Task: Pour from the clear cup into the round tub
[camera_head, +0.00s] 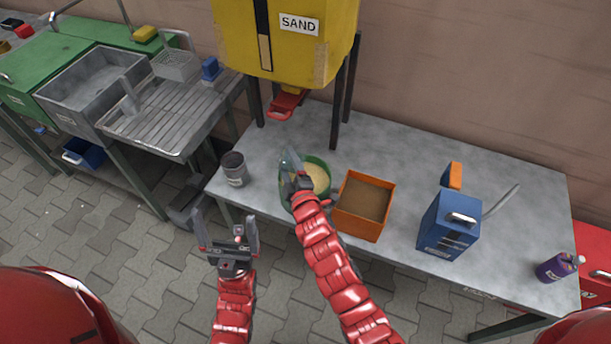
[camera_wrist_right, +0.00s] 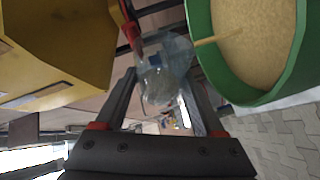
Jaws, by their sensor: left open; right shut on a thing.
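The round green tub (camera_head: 318,178) stands on the grey table and holds pale sand-like material. It fills the upper right of the right wrist view (camera_wrist_right: 262,45), with a thin tan stick-like piece (camera_wrist_right: 215,38) at its rim. The clear cup (camera_head: 290,162) is tilted at the tub's left side. My right gripper (camera_head: 297,182) is shut on the clear cup, which shows between the fingers in the right wrist view (camera_wrist_right: 165,85). The cup's contents are hard to make out. My left gripper (camera_head: 226,236) is open and empty in front of the table's front edge.
A yellow sand hopper (camera_head: 285,45) with a red outlet (camera_head: 287,103) stands behind the tub. A grey can (camera_head: 235,168) is left of it. An orange box (camera_head: 363,205) sits close on the right, then a blue box (camera_head: 449,225) and purple bottle (camera_head: 558,266).

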